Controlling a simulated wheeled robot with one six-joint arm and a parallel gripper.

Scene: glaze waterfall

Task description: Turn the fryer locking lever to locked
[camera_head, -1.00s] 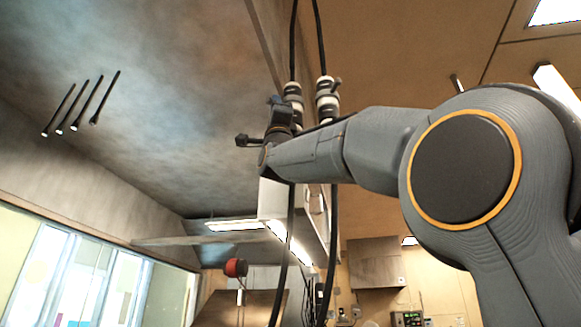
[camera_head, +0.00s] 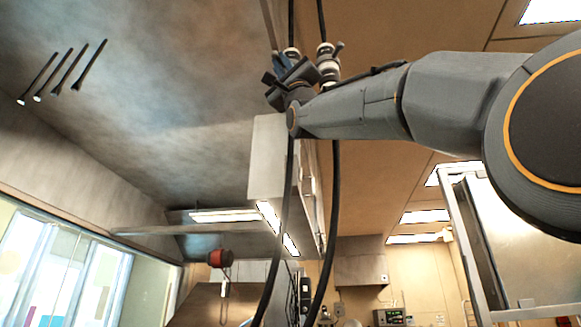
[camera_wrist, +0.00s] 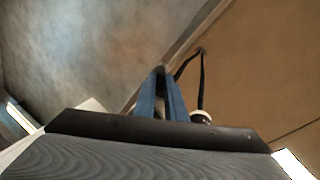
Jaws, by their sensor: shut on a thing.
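Two dark hoses hang from above, each with a pale coupling: the left coupling (camera_head: 291,53) and the right coupling (camera_head: 327,64). The right coupling has a small dark lever (camera_head: 339,48) at its side, tilted up. My gripper (camera_head: 279,60) is at the left coupling, its blue fingers closed together there. The fryer locking lever at the left coupling is hidden by the fingers, so its angle cannot be told. In the wrist view my gripper (camera_wrist: 161,73) points up, and one pale coupling (camera_wrist: 201,117) shows right of the fingers.
A pale box-shaped cabinet (camera_head: 267,158) hangs below the gripper. The hoses (camera_head: 334,210) run down beside it. A red round object (camera_head: 220,258) is low at left. A metal frame with a panel (camera_head: 500,240) stands at right, below my arm.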

